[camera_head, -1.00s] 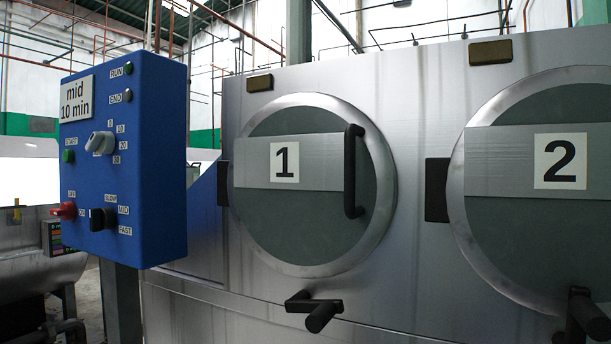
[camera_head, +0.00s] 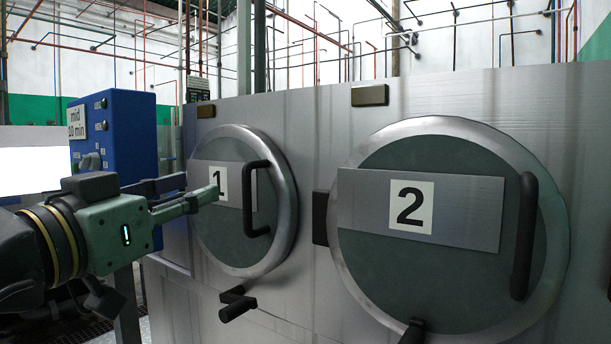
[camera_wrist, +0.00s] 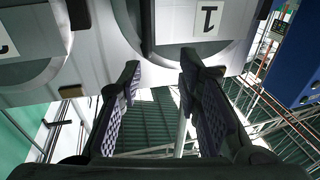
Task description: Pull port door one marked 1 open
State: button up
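Port door one (camera_head: 222,236) is a round grey-green door with a silver rim and a plate marked 1. It looks closed against the steel drum housing. Its black vertical bar handle (camera_head: 250,198) is on the door's right side. A black latch lever (camera_head: 237,304) sits below the door. My gripper (camera_head: 200,188) is at the left, its fingers pointing right toward the door and left of the handle; whether it touches the door is unclear. In the wrist view my gripper (camera_wrist: 160,64) has its fingers apart with nothing between them. The marked plate (camera_wrist: 200,22) shows upside down there.
Port door two (camera_head: 400,270), marked 2, stands at the right with its own black handle (camera_head: 525,236) and a lever (camera_head: 413,333) below. A blue control box (camera_head: 122,130) stands behind my arm at the left. Pipes run along the back wall.

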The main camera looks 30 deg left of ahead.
aim_at(245, 192)
jog(key=shift+g+h, duration=0.4)
jog(key=w+p, duration=0.1)
jog(key=w, duration=0.2)
jog(key=w+p, duration=0.1)
jog(key=w, duration=0.3)
jog(key=w+f+p, duration=0.1)
jog(key=w, duration=0.3)
jog(key=shift+d, duration=0.2)
jog(key=shift+s, duration=0.1)
jog(key=shift+c, duration=0.2)
grip_shut()
